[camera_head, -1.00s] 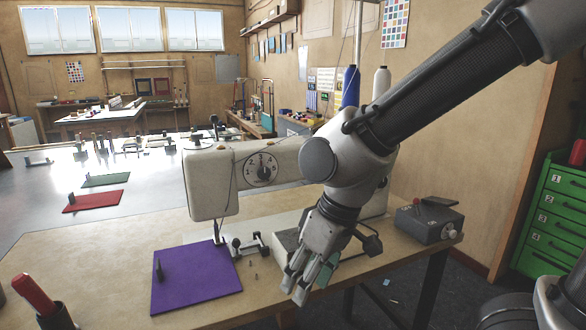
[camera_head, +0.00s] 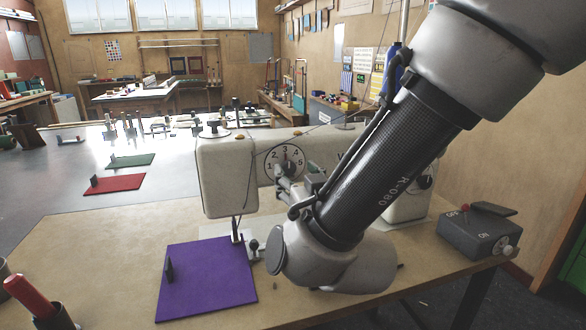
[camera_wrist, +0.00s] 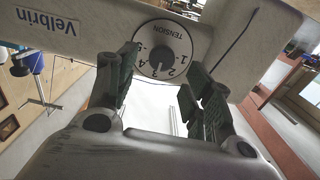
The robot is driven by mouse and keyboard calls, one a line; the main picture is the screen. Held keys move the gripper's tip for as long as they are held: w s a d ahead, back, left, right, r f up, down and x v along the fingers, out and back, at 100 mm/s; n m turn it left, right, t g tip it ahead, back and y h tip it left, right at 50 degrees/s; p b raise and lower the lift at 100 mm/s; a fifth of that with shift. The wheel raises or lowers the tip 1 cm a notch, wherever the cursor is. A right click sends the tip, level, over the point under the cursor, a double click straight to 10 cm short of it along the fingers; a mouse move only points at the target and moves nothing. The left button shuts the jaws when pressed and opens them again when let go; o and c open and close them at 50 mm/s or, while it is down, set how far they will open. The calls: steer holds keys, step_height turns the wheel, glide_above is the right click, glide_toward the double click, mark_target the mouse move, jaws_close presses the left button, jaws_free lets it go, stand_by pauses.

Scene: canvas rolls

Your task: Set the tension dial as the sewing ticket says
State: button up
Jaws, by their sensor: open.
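The sewing machine (camera_head: 225,175) stands on the table. The round white tension dial (camera_head: 285,158), numbered 1 to 5, is on its front. In the wrist view the dial (camera_wrist: 178,38) appears upside down, with "TENSION" on it. Its dark knob (camera_wrist: 159,58) seems to point near 3, though the mark is small. My gripper (camera_wrist: 162,66) is open, its green-grey fingers on either side of the knob's line of view; I cannot tell if they touch it. In the head view my gripper (camera_head: 297,182) is just below the dial and partly hidden by my arm. I cannot make out a sewing ticket.
A purple cloth (camera_head: 208,285) lies in front of the machine. A grey switch box (camera_head: 478,232) is at the right. A red-handled tool (camera_head: 30,298) stands in a cup at front left. Thread spools stand behind my arm.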

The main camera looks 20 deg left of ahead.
mark_target(289, 168)
steer(key=x, duration=0.5)
steer(key=shift+a, duration=0.1)
steer(key=shift+c, duration=0.3)
steer(key=c, duration=0.9)
